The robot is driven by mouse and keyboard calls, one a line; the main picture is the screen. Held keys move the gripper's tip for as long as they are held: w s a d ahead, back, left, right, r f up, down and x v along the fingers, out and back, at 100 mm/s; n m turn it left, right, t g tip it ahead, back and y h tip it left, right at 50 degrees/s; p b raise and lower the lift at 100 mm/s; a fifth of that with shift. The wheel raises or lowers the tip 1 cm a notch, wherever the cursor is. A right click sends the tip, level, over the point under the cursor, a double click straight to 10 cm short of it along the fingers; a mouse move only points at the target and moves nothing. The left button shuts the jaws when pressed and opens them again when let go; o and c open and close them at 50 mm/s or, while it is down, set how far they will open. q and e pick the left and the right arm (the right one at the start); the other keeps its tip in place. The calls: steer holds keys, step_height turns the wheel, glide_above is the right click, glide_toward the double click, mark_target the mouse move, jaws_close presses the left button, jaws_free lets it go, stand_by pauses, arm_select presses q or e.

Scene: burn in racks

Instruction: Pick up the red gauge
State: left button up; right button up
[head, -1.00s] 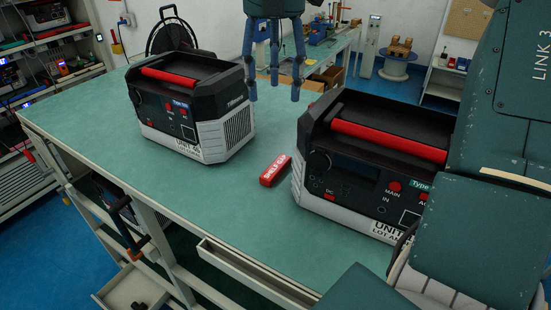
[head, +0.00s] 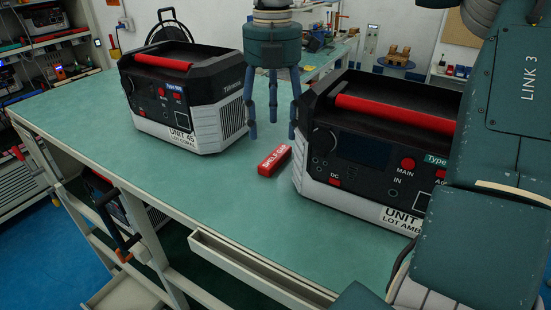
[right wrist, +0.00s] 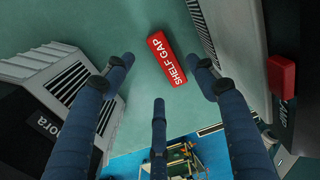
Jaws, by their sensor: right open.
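The red gauge (head: 275,161) is a small red bar with white lettering, lying flat on the green bench top between two power units. In the right wrist view the gauge (right wrist: 166,60) reads "SHELF GAP" and appears between the spread fingertips. My right gripper (head: 272,130) is open and empty, with its blue fingers pointing down above the bench, behind the gauge in the head view. The fingers do not appear to touch it. In the right wrist view the three fingers of the gripper (right wrist: 163,75) are spread apart. My left gripper is not in view.
A black and grey power unit (head: 187,95) with a red handle stands left of the gauge. Another unit (head: 365,165) stands close on its right. The green bench top (head: 100,120) is clear in front of the left unit. An open drawer (head: 250,265) juts from the bench front.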

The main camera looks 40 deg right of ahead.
mark_target(274, 152)
steer(key=shift+f, duration=0.65)
steer(key=f+p, duration=0.2)
steer(key=f, duration=0.2)
steer(key=shift+s+a+f+p, duration=0.15)
steer(key=shift+s+p, duration=0.15)
steer(key=shift+p, duration=0.1)
steer(key=shift+f, duration=0.4)
steer(key=shift+w, duration=0.1)
steer(key=c, duration=1.4)
steer(key=shift+r, duration=0.1)
